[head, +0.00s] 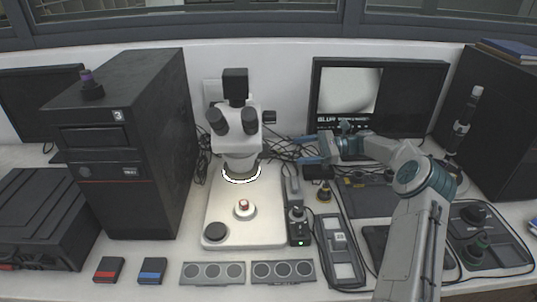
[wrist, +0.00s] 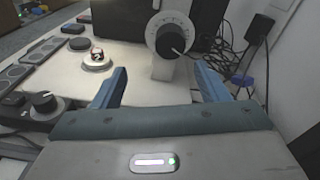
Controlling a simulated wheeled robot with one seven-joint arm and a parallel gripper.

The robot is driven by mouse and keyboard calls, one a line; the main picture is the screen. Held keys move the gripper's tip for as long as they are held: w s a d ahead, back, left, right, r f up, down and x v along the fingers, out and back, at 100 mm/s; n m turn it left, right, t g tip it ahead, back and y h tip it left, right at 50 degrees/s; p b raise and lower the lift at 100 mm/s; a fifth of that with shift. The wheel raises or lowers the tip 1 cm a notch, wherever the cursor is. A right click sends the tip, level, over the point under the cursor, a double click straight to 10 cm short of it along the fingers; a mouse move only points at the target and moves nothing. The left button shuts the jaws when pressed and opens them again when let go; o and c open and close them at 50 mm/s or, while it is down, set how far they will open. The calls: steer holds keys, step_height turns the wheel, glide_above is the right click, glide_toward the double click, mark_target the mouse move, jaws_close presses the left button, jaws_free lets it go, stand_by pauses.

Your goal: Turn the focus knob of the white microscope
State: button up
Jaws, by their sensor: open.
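The white microscope (head: 238,138) stands on its pale base plate (head: 272,230), left of centre in the head view. Its black focus knob (head: 269,117) sticks out on the right side of the head. In the wrist view the focus knob (wrist: 171,42) shows face-on, with a white graduated dial around it, ahead of the fingers and slightly above the gap between them. My gripper (head: 298,150) is open and empty, with blue fingers pointing left toward the microscope. It is to the right of the knob and apart from it. Both fingers also show in the wrist view (wrist: 160,72).
A black computer tower (head: 140,160) stands left of the microscope. A monitor (head: 412,95) stands behind my arm. Loose cables (head: 285,150) lie between microscope and gripper. A small control box (head: 299,228) with a knob stands right of the base plate.

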mark_target(268, 151)
steer(key=shift+m+t+y, duration=0.3)
steer(key=shift+m+y, duration=0.2)
steer(key=shift+y, duration=0.1)
steer(key=a+p, duration=0.1)
steer(key=a, duration=0.2)
steer(key=w+a+p, duration=0.1)
steer(key=a, duration=0.3)
steer(key=a+f+p, duration=0.1)
steer(key=a, duration=0.3)
steer(key=shift+w+a+f, duration=0.1)
steer(key=shift+w+a, duration=0.1)
steer(key=shift+a, duration=0.05)
steer(key=c, duration=1)
